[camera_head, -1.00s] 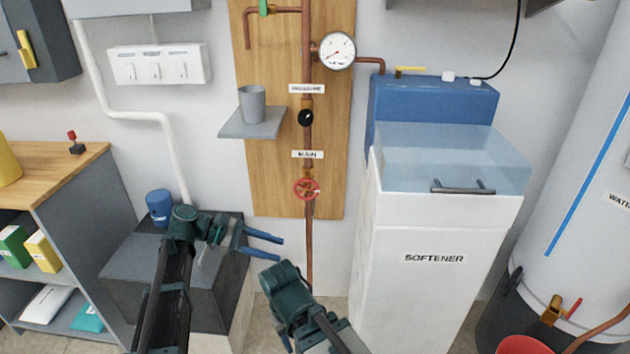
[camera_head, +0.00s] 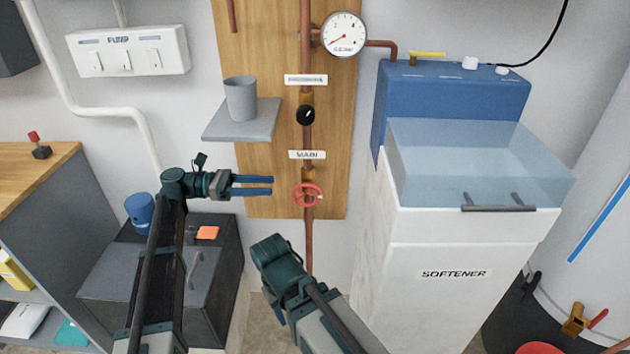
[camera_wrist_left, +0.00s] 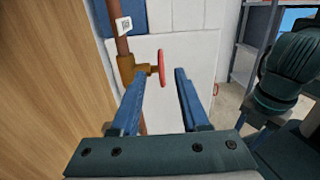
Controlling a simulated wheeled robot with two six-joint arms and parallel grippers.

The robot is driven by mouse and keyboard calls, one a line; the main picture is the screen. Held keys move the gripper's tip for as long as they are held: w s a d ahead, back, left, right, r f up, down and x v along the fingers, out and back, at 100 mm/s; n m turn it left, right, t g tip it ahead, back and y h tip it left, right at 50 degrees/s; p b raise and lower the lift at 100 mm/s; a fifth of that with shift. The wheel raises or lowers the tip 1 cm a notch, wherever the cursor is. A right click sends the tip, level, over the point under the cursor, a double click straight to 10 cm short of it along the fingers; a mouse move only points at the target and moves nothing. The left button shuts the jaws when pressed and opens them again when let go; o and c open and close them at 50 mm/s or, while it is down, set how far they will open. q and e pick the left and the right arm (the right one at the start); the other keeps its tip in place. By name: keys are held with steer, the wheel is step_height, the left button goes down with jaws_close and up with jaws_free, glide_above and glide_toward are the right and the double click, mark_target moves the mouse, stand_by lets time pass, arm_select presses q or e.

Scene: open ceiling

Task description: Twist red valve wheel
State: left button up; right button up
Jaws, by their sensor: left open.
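The red valve wheel (camera_head: 306,195) sits on the copper pipe below the MAIN label, in front of the wooden board. In the left wrist view the wheel (camera_wrist_left: 162,68) shows nearly edge-on, on a brass fitting, just beyond and between the fingertips. My left gripper (camera_head: 272,185) is open and empty. Its blue fingers point right at the wheel, a short gap to its left. My right gripper (camera_head: 278,312) hangs low in front, below the wheel; its fingers are mostly hidden behind its own arm.
A grey shelf with a cup (camera_head: 241,98) juts from the board above my left gripper. The white softener cabinet (camera_head: 455,290) stands to the right of the pipe. A dark box (camera_head: 150,270) stands below my left arm. A pressure gauge (camera_head: 344,35) is higher up.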

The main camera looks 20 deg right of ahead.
mark_target(317, 187)
arm_select(q)
steer(key=x, duration=1.4)
steer(key=shift+a, duration=0.1)
jaws_close()
